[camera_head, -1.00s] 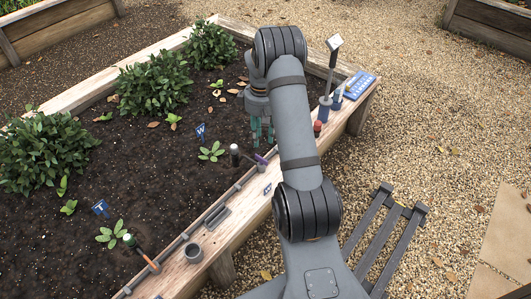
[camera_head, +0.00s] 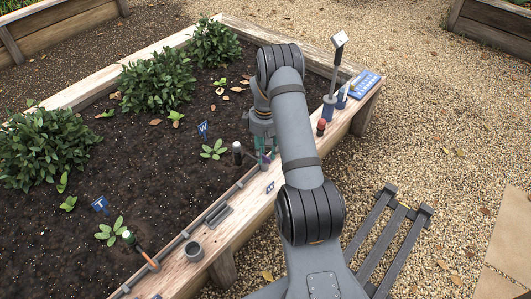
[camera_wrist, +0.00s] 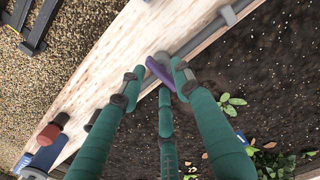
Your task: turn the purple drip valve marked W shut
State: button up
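The purple drip valve handle (camera_wrist: 160,73) lies slanted on its grey pipe fitting at the planter's wooden edge in the wrist view. In the head view only a bit of it shows between my fingers. A small W label (camera_head: 270,187) is on the wooden ledge beside it, and a blue W sign (camera_head: 203,130) stands in the soil behind. My gripper (camera_head: 264,157) points down over the valve. In the wrist view its green fingers (camera_wrist: 158,76) are spread around the purple handle, with gaps showing between them. I cannot tell whether any finger touches it.
A dark-capped post (camera_head: 237,152) stands just left of my gripper. A red-topped item (camera_head: 321,127) and a blue tray (camera_head: 364,84) are on the ledge to the right.

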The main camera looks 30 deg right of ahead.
jog(key=shift+c, duration=1.2)
grip_shut()
jog(key=shift+s, duration=0.1)
jog(key=shift+m, duration=0.3)
jog(key=m, duration=0.3)
jog(key=shift+m+b, duration=0.3)
jog(key=m+b, duration=0.1)
jog(key=m, duration=0.4)
jog(key=m+b, duration=0.1)
jog(key=m, duration=0.3)
jog(key=shift+s+m, duration=0.1)
jog(key=shift+m, duration=0.3)
jog(key=shift+s+a+m+b, duration=0.1)
jog(key=shift+m+b, duration=0.45)
jog(key=shift+m, duration=1.45)
